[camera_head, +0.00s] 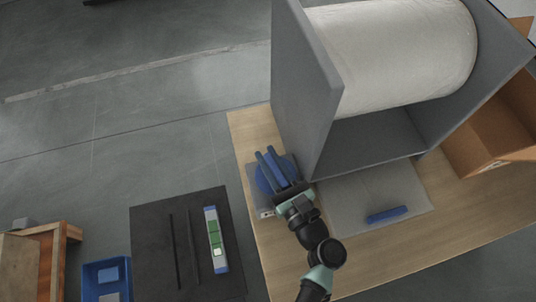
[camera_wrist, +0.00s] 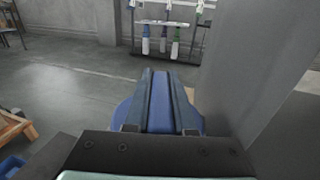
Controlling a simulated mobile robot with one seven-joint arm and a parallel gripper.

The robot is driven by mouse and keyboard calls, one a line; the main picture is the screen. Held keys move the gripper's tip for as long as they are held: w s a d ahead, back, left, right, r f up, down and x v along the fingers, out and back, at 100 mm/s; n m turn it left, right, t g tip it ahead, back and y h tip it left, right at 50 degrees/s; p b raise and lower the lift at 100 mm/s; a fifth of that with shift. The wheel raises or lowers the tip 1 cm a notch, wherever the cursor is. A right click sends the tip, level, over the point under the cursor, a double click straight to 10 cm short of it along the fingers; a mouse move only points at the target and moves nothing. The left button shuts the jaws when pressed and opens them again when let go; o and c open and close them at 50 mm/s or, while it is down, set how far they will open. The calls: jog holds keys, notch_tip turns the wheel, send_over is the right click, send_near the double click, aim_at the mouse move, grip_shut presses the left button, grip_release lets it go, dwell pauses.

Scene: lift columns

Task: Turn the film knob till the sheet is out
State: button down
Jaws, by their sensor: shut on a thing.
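A large white film roll (camera_head: 396,52) lies between grey side plates (camera_head: 311,98) on a wooden table. The blue round film knob (camera_head: 266,181) with a raised grip bar is beside the left plate. My gripper (camera_head: 275,168) is shut on the knob's bar, one dark finger on each side; the wrist view also shows the blue bar (camera_wrist: 161,103) between the fingers. A pale translucent sheet (camera_head: 345,205) lies flat on the table in front of the roll. A blue bar (camera_head: 387,215) rests on it. My fingers hide part of the knob.
A cardboard box (camera_head: 500,125) stands at the table's right. Left of the table is a black surface (camera_head: 160,245) with a blue-white device with green parts (camera_head: 215,240). A blue bin (camera_head: 91,272) and a wooden crate (camera_head: 58,250) are at lower left. Open floor lies behind.

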jog(key=c, duration=0.8)
grip_release()
jog(key=shift+o, duration=0.2)
jog(key=shift+s+d, duration=0.1)
jog(key=v, duration=1.2)
jog(key=shift+s+d+p, duration=0.2)
jog(key=shift+s+p, duration=0.1)
jog(key=shift+p, duration=0.05)
